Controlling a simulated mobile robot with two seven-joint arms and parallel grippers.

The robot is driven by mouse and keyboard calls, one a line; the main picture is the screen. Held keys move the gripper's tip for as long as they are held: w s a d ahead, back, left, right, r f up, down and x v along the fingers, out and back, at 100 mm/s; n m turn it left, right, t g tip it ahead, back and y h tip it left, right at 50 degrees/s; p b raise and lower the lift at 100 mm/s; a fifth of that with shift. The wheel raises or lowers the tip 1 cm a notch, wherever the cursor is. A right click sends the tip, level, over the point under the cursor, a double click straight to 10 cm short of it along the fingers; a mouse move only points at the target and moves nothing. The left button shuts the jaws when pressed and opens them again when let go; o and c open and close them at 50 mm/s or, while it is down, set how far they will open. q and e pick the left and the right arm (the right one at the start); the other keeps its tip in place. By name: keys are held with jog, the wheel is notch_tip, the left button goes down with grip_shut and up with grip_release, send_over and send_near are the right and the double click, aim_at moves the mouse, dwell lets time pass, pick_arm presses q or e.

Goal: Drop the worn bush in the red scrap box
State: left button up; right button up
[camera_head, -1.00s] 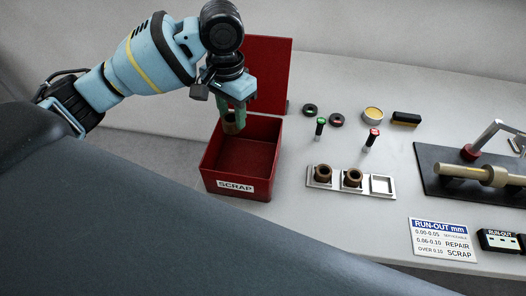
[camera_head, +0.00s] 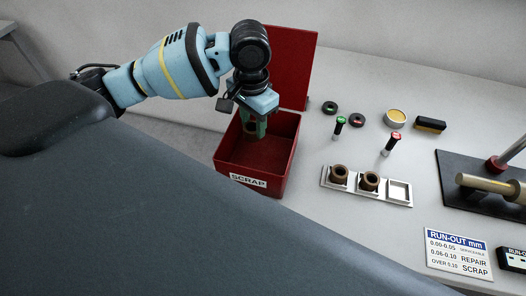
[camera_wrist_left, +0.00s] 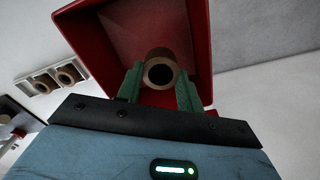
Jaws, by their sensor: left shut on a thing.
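My left gripper (camera_head: 254,127) points down into the red scrap box (camera_head: 243,180), which has a SCRAP label on its front and a raised red lid (camera_head: 290,70). Its green fingers are shut on the worn bush (camera_head: 250,137), a brown ring with a dark bore. In the left wrist view the bush (camera_wrist_left: 160,54) sits between the two fingertips (camera_wrist_left: 159,87), with the red box (camera_wrist_left: 115,40) behind it. The bush is inside the box opening; its height above the floor of the box is hard to tell. My right gripper is not in view.
A metal tray (camera_head: 352,189) holds two brown bushes and an empty square pocket at right.

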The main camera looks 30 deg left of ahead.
pick_arm(q)
jog(key=shift+f, duration=0.1)
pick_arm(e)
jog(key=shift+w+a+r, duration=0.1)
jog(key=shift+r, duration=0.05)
pick_arm(q)
jog(key=o, duration=1.1)
jog(key=shift+o, duration=0.6)
notch_tip(320, 180, up, 8)
jog(key=shift+p, duration=0.45)
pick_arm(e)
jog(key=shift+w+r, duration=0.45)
pick_arm(q)
jog(key=shift+f, duration=0.1)
